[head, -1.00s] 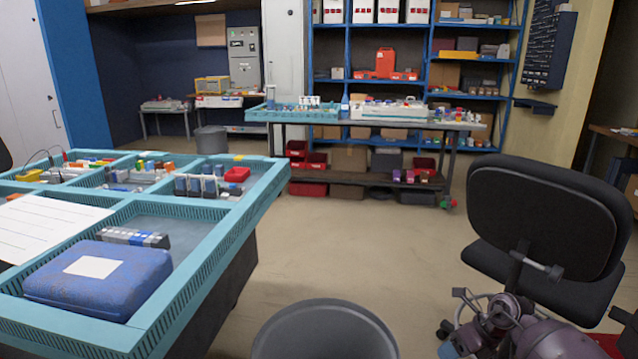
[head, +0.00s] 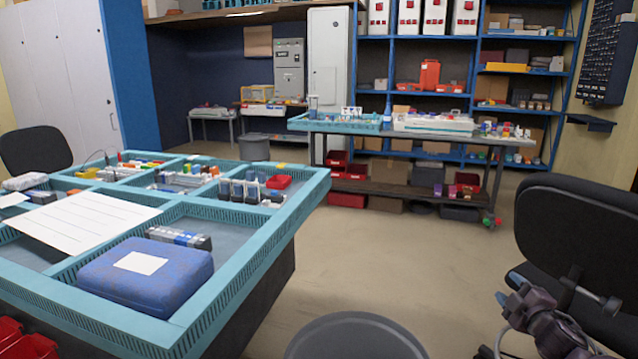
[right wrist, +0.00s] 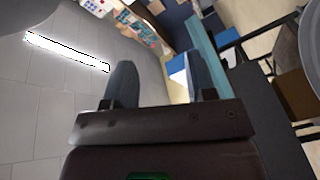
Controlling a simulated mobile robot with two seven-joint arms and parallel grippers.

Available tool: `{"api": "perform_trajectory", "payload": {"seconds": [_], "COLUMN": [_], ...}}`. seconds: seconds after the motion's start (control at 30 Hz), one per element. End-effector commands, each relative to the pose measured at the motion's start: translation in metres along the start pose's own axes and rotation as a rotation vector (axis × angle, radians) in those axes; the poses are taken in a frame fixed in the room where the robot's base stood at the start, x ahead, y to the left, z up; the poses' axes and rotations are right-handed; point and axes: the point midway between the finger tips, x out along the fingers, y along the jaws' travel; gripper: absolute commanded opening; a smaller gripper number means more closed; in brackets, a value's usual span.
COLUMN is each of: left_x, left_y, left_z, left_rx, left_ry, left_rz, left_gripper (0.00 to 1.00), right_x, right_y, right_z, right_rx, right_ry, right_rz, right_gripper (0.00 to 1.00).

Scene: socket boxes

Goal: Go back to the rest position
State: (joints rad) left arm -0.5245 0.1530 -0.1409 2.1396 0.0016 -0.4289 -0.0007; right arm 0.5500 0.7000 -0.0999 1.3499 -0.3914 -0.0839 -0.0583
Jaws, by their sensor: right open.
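My right gripper (head: 507,288) shows at the lower right of the head view, in front of a black office chair and clear of the table. In the right wrist view its two fingers (right wrist: 160,85) stand apart with nothing between them. My left gripper does not show in either view. The turquoise tray table (head: 240,262) is at the left of the head view. A blue box (head: 185,285) with a white label lies in its near compartment, beside a row of grey and blue sockets (head: 180,238).
The black chair (head: 575,240) stands at the right, close to my right gripper. A grey round bin (head: 355,340) is at the bottom centre. A workbench (head: 400,128) and blue shelves (head: 470,70) stand at the back. The floor between is clear.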

Motion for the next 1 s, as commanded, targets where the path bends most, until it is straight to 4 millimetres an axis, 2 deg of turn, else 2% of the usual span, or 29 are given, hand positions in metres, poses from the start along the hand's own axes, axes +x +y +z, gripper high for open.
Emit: {"api": "perform_trajectory", "payload": {"seconds": [0.13, 0.4, 0.57, 0.77, 0.87, 1.0], "left_x": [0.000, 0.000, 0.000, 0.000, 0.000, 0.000], "left_y": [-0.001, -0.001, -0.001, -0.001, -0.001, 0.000], "left_z": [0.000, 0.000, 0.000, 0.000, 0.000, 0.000], "left_rx": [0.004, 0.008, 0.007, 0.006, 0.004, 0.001], "left_ry": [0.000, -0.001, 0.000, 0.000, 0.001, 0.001], "left_rz": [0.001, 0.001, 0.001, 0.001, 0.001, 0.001], "left_gripper": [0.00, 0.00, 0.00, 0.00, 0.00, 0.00], "right_x": [-0.002, -0.011, -0.043, -0.094, -0.130, -0.190], "right_y": [-0.008, -0.030, -0.078, -0.138, -0.171, -0.215], "right_z": [0.023, 0.049, 0.043, 0.032, 0.023, 0.006], "right_rx": [0.190, 0.449, 0.474, 0.525, 0.564, 0.635], "right_ry": [-0.145, -0.346, -0.343, -0.347, -0.354, -0.370], "right_rz": [-0.033, -0.114, -0.170, -0.242, -0.284, -0.340], "right_gripper": [0.51, 0.51, 0.51, 0.51, 0.51, 0.51]}}
